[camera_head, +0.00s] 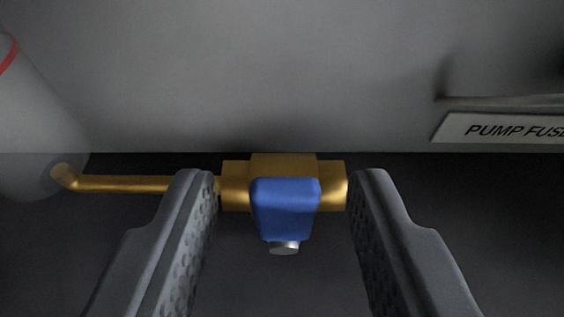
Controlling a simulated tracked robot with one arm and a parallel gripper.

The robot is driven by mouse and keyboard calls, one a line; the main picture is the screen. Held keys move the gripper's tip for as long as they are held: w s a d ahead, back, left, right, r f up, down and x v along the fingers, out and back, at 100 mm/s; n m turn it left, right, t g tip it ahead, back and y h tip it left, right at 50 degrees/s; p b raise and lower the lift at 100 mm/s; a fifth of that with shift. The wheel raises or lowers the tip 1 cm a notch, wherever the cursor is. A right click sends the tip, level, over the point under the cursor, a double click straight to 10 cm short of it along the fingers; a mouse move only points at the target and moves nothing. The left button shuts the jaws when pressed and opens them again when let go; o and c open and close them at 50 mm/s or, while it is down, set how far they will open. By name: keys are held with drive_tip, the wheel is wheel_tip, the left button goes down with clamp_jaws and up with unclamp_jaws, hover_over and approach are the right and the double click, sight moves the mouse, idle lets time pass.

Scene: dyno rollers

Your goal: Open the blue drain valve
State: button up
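The blue valve handle (287,207) sits on the front of a brass valve body (335,184), near the middle of the view. A silver bolt or nut (284,248) shows at the handle's lower end. A thin brass pipe (120,184) runs from the valve to the left and bends at its end. My gripper (281,190) is open, with one dark finger on each side of the blue handle. Gaps show between the handle and both fingers in the picture. How far the fingertips are from the valve in depth is hard to tell.
A pale rounded tank (35,130) with a red stripe stands at the left, by the pipe's end. A grey wall (260,80) is behind the valve. A label reading "PUMP FUSE" (505,129), cut off, is at the right. The floor below is dark.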

drive_tip(key=shift+w, duration=0.15)
clamp_jaws()
drive_tip(key=shift+a, duration=0.1)
drive_tip(key=shift+f, duration=0.1)
drive_tip(key=shift+d, duration=0.25)
drive_tip(key=shift+d+f+m, duration=0.1)
drive_tip(key=shift+m, duration=0.2)
drive_tip(key=d+m+y+b, duration=0.1)
drive_tip(key=m+y, duration=0.1)
drive_tip(key=shift+d+f+m+b, duration=0.25)
drive_tip(key=shift+d+m+b, duration=0.05)
drive_tip(key=shift+d+b, duration=0.1)
drive_tip(key=shift+s+d+f+m+t+y+b, duration=0.1)
drive_tip(key=shift+d+f+m+t+y+b, duration=0.25)
drive_tip(key=shift+m, duration=0.3)
drive_tip(key=shift+s+d+f+m+t+y+b, duration=0.15)
drive_tip(key=shift+d+m+y+b, duration=0.25)
drive_tip(key=shift+m, duration=0.3)
drive_tip(key=shift+d+f+m+t+y+b, duration=0.1)
drive_tip(key=shift+d+f+m+y+b, duration=0.2)
drive_tip(key=shift+m+y, duration=0.25)
